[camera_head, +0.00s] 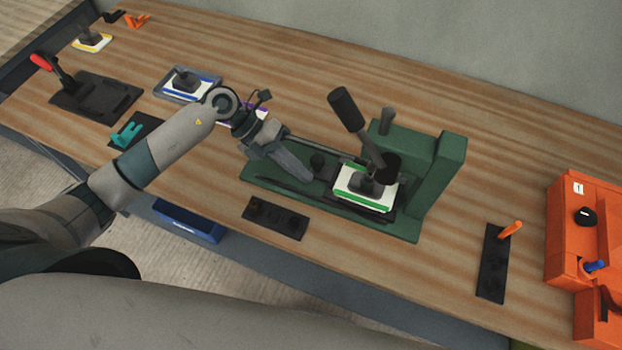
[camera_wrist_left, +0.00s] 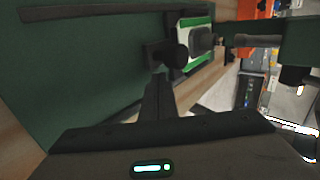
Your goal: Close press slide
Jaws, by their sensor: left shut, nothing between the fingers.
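The green press (camera_head: 440,170) stands on the wooden bench, with a long black-handled lever (camera_head: 345,108) above its base. A white and green mould (camera_head: 352,200) with a dark block on top sits on the press slide (camera_head: 388,213), under the lever. A dark round knob (camera_head: 318,160) stands at the slide's left end; it also shows in the wrist view (camera_wrist_left: 172,54). My left gripper (camera_head: 305,178) is shut and empty, pointing down over the press base just left of the knob. In the wrist view its fingertips (camera_wrist_left: 158,84) are close to the knob; contact is unclear.
A black plate (camera_head: 275,218) lies in front of the press. An orange machine (camera_head: 580,230) and a black strip with an orange handle (camera_head: 493,262) are at the right. Other moulds (camera_head: 187,83) and a red-handled fixture (camera_head: 95,97) are at the left.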

